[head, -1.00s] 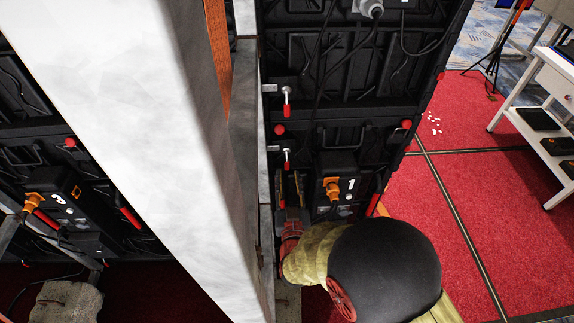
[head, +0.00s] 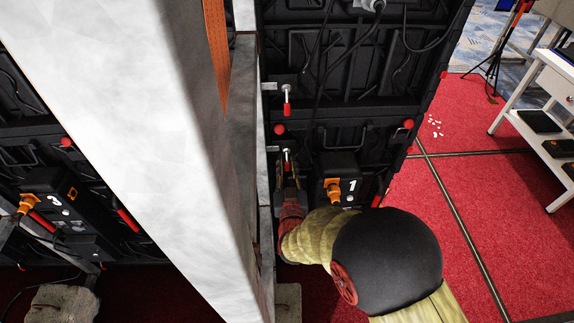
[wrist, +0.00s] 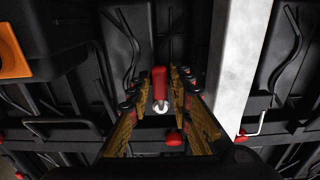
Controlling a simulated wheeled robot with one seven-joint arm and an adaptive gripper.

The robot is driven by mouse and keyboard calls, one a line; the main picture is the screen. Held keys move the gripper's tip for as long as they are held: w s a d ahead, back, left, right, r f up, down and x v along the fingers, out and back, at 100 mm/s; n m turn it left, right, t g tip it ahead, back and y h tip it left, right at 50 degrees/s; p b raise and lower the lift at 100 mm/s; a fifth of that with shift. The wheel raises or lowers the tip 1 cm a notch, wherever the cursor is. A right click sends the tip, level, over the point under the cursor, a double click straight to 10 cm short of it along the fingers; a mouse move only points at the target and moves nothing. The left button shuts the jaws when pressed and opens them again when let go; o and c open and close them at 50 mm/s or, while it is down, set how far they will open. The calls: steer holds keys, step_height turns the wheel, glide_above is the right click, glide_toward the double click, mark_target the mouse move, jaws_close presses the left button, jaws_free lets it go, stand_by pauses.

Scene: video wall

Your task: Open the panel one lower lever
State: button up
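Panel one (head: 340,166) is a black panel marked with a white 1. Its lower lever (head: 287,155) has a silver bracket and a red handle, and is partly hidden by my gripper in the head view. My gripper (head: 288,175) is right at this lever, left of the box marked 1. In the wrist view the red lever handle (wrist: 160,82) with a round silver end lies between the two fingers of my gripper (wrist: 162,100). The fingers stand apart, with gaps on both sides of the handle. Whether either finger touches it is unclear.
Another lever with a red tip (head: 287,107) sits higher on the panel. A pale upright beam (head: 150,150) stands close on the left. An orange plug (head: 332,190) and cables are close on the right. Red carpet (head: 470,200) lies open farther right.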

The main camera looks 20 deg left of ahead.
jaws_close()
steer(key=shift+d+n, duration=0.1)
steer(key=shift+n, duration=0.2)
steer(key=n, duration=0.2)
steer(key=w+d+n+p, duration=0.1)
steer(key=n, duration=0.2)
steer(key=d+r+n+p, duration=0.1)
steer(key=n, duration=0.1)
steer(key=shift+w+d, duration=0.15)
steer(key=shift+w, duration=0.05)
steer(key=n, duration=0.1)
steer(key=r+n+p, duration=0.1)
steer(key=n, duration=0.1)
steer(key=d+n, duration=0.1)
steer(key=n, duration=0.1)
steer(key=shift+w+r, duration=0.25)
steer(key=n, duration=0.1)
steer(key=r+n+p, duration=0.1)
steer(key=n, duration=0.1)
steer(key=n+p, duration=0.1)
steer(key=n, duration=0.1)
steer(key=shift+d+r, duration=0.1)
steer(key=shift+r, duration=0.25)
steer(key=shift+n, duration=0.3)
